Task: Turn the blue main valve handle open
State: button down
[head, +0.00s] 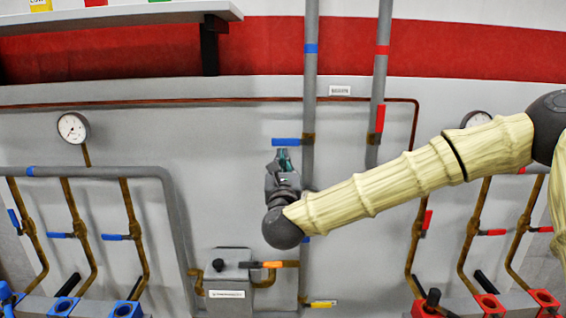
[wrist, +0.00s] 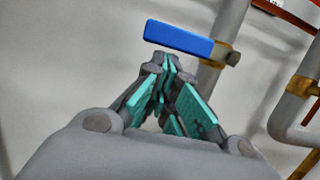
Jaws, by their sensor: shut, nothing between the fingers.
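The blue main valve handle (head: 286,142) points left from a brass valve body (head: 308,139) on a vertical grey pipe in the middle of the panel. It lies level, across the pipe. In the wrist view the blue handle (wrist: 179,38) is just beyond the fingertips, with its brass end at the right. My gripper (head: 284,157) is just below the handle, with its fingers pointing up at it. In the wrist view my gripper (wrist: 168,65) has its teal-padded fingertips together, with nothing between them. I cannot tell whether the fingertips touch the handle.
A second vertical pipe with a red handle (head: 380,118) stands to the right. A grey box (head: 228,272) with an orange handle is below. Smaller blue-handled valves (head: 60,235) are at left, red-handled ones (head: 491,232) at right. A shelf (head: 120,18) juts out at upper left.

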jog(key=shift+d+f+b, duration=0.1)
jog(key=shift+d+b, duration=0.2)
jog(key=shift+b, duration=0.2)
jog(key=shift+r+m+b, duration=0.2)
jog(key=shift+m+b, duration=0.1)
jog(key=shift+m, duration=0.1)
jog(key=shift+a, duration=0.1)
